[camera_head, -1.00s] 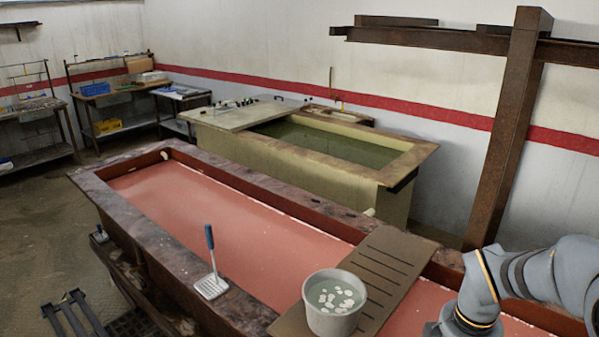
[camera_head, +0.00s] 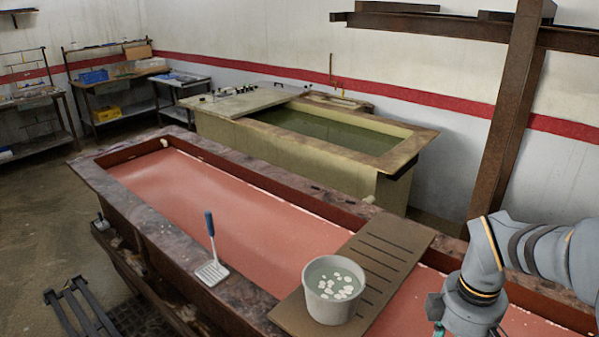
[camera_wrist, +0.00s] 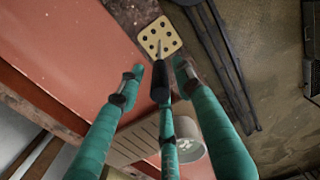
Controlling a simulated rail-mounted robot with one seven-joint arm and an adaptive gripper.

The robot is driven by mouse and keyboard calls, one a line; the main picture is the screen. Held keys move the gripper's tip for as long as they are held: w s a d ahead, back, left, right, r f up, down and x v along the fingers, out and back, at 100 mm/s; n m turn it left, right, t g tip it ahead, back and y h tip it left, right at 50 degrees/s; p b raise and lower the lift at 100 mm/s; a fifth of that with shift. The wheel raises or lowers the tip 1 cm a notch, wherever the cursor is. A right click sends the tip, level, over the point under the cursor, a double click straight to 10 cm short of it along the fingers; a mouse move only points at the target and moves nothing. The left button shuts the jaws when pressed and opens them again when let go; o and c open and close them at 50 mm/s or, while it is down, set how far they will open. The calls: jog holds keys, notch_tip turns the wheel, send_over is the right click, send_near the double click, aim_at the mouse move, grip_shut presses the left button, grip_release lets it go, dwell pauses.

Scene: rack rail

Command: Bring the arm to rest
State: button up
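My arm (camera_head: 482,270) reaches in from the right edge of the head view, bent downward above the red-lined trough. Only a bit of teal at my gripper shows at the bottom of that view.
A grey bucket (camera_head: 334,290) with white pieces in liquid stands on a slotted brown board (camera_head: 392,240) across the trough (camera_head: 180,200). A second tank (camera_head: 330,160) stands behind. A rusty post (camera_head: 508,120) rises behind my arm. Shelves (camera_head: 120,90) are at the far left.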

notch_tip(320, 180, down, 6)
jog(key=shift+s+f+b, duration=0.1)
jog(key=shift+s+b, duration=0.05)
jog(key=shift+b, duration=0.15)
jog(key=r, duration=0.4)
jog(key=shift+w, duration=0.25)
jog(key=shift+s+d+r, duration=0.25)
jog(key=shift+s+r, duration=0.05)
jog(key=shift+r, duration=0.15)
